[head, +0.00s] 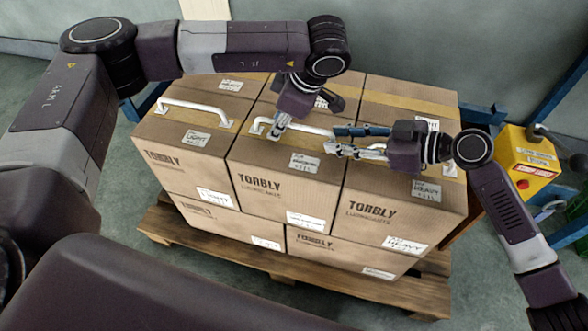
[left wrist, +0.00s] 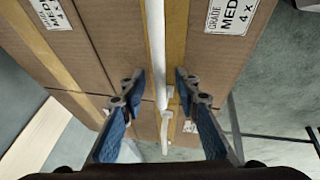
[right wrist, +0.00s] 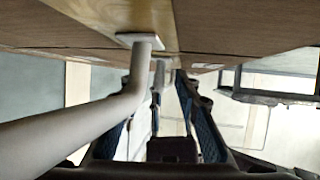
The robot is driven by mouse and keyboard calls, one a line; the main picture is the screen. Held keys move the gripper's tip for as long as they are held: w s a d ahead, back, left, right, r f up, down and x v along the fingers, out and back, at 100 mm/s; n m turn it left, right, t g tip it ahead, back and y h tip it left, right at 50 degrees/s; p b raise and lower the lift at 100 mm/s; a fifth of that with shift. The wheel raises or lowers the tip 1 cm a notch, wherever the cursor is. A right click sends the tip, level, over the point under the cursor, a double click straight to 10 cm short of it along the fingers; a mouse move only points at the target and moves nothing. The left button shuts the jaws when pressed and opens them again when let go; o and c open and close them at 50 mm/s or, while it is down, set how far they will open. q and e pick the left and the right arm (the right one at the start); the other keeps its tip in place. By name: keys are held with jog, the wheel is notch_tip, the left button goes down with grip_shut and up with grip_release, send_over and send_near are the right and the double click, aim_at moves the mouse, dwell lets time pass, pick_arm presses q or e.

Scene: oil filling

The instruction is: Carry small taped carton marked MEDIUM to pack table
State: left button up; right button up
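The carton marked MEDIUM (head: 265,175) is the middle top carton of a stack; its label (left wrist: 231,18) partly reads "GRADE MED" in the left wrist view. It has tape and a white handle (head: 262,122) on top. My left gripper (head: 278,130) is over this handle; in the left wrist view its open fingers (left wrist: 157,90) stand either side of the white bar (left wrist: 156,45), not closed on it. My right gripper (head: 332,140) points left at the carton's right side, its fingers (right wrist: 165,95) apart. A thick white bar (right wrist: 85,120) passes left of them; another shows farther off between them.
A LIGHT carton (head: 170,155) stands left and a HEAVY carton (head: 365,235) right, close against it. More cartons (head: 230,222) lie below on a wooden pallet (head: 345,290). A yellow box with a red button (head: 520,175) and blue frames stand right. Open floor (head: 110,215) is left.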

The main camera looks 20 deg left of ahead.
pick_arm(q)
jog(key=shift+c, duration=0.4)
pick_arm(e)
jog(key=shift+c, duration=0.5)
pick_arm(q)
grip_shut()
pick_arm(e)
grip_shut()
